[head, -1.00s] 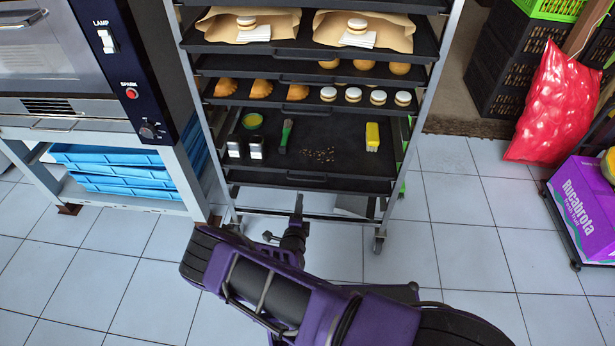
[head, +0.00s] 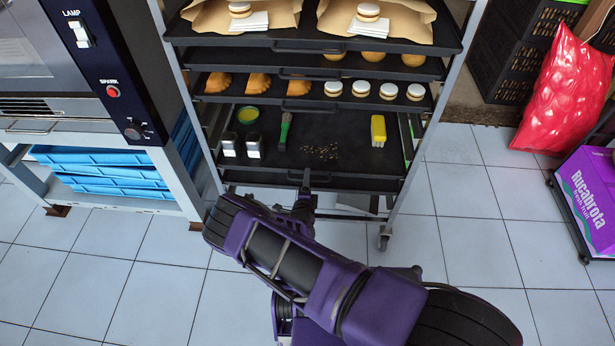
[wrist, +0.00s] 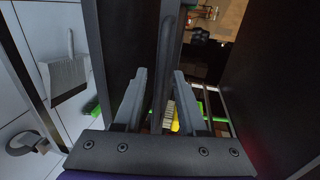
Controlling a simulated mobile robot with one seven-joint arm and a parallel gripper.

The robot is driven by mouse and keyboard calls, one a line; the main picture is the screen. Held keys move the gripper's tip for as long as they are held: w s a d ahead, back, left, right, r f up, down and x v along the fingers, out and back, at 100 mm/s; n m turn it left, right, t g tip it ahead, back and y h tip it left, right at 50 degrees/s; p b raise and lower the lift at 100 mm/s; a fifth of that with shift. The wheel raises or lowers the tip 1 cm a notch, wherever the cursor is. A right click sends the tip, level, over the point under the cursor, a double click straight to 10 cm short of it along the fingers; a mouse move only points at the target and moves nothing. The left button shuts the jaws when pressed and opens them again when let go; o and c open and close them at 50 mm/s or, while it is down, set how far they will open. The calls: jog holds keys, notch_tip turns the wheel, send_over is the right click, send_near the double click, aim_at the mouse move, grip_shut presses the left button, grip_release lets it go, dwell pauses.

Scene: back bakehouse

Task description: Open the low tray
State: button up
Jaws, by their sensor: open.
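The low tray (head: 365,163) is a dark tray in the lower part of the rack. It carries two shakers (head: 241,145), a green-handled brush (head: 284,131), a yellow block-like item (head: 378,130), a green-rimmed bowl (head: 249,115) and scattered crumbs. My gripper (head: 306,178) is at the middle of the tray's front edge. In the wrist view my gripper (wrist: 162,78) is open, with a dark bar (wrist: 167,45), apparently the tray's handle, between its fingertips. I cannot tell whether either finger touches it.
The trays above hold pastries (head: 258,83) and paper-lined cakes (head: 240,18). An oven (head: 60,60) on a stand with blue crates (head: 95,170) is at left. A red sack (head: 563,90) and purple box (head: 590,195) are at right. Tiled floor before the rack is clear.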

grip_shut()
dwell(1.4)
